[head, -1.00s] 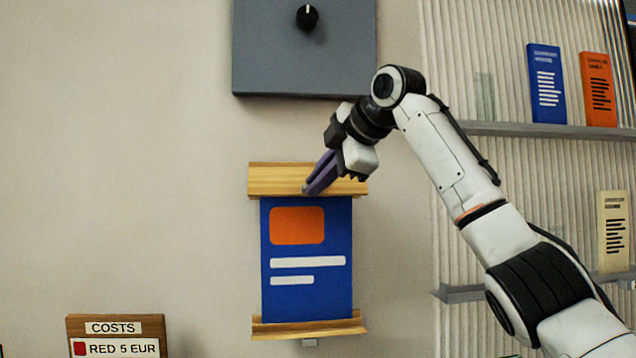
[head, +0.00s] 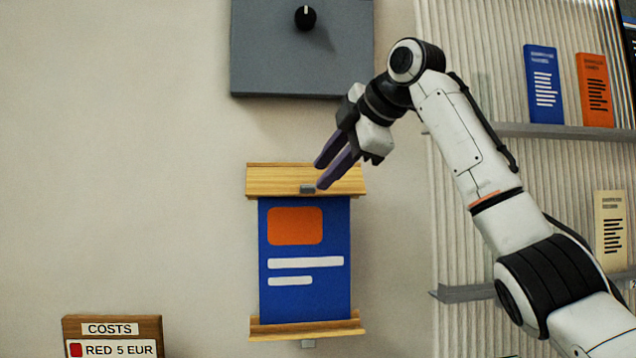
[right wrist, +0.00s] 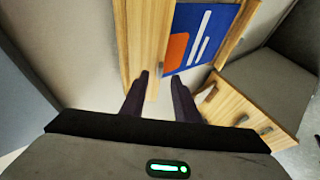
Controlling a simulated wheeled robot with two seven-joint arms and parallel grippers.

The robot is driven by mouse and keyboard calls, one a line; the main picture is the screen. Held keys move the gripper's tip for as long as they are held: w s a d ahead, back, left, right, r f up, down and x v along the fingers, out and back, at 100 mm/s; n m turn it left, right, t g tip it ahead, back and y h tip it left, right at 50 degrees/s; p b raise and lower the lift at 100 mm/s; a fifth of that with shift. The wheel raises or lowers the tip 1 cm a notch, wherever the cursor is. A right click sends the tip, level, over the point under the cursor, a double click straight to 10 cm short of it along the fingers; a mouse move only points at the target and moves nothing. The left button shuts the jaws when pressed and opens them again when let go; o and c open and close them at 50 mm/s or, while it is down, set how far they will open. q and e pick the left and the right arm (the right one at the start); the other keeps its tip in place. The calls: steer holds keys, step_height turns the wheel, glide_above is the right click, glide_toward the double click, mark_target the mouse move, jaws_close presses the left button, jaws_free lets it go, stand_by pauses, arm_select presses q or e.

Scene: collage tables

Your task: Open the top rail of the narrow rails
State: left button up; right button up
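The top rail (head: 275,181) is a light wooden bar on the wall with a small grey tab (head: 307,188) at the middle of its lower edge. A blue poster (head: 305,297) with an orange block hangs below it, down to a wooden bottom rail (head: 290,330). My right gripper (head: 320,175) is open and empty, its purple fingers in front of the top rail, just right of and above the tab. In the right wrist view the fingers (right wrist: 160,80) are apart near the top rail (right wrist: 137,35), beside the poster (right wrist: 200,35). My left gripper is not in view.
A grey panel with a black knob (head: 305,18) is on the wall above. A wooden costs sign (head: 112,322) is at the lower left. Shelves with booklets (head: 543,85) stand at the right. The wall left of the poster is clear.

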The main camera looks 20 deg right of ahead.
steer(key=v, duration=0.6)
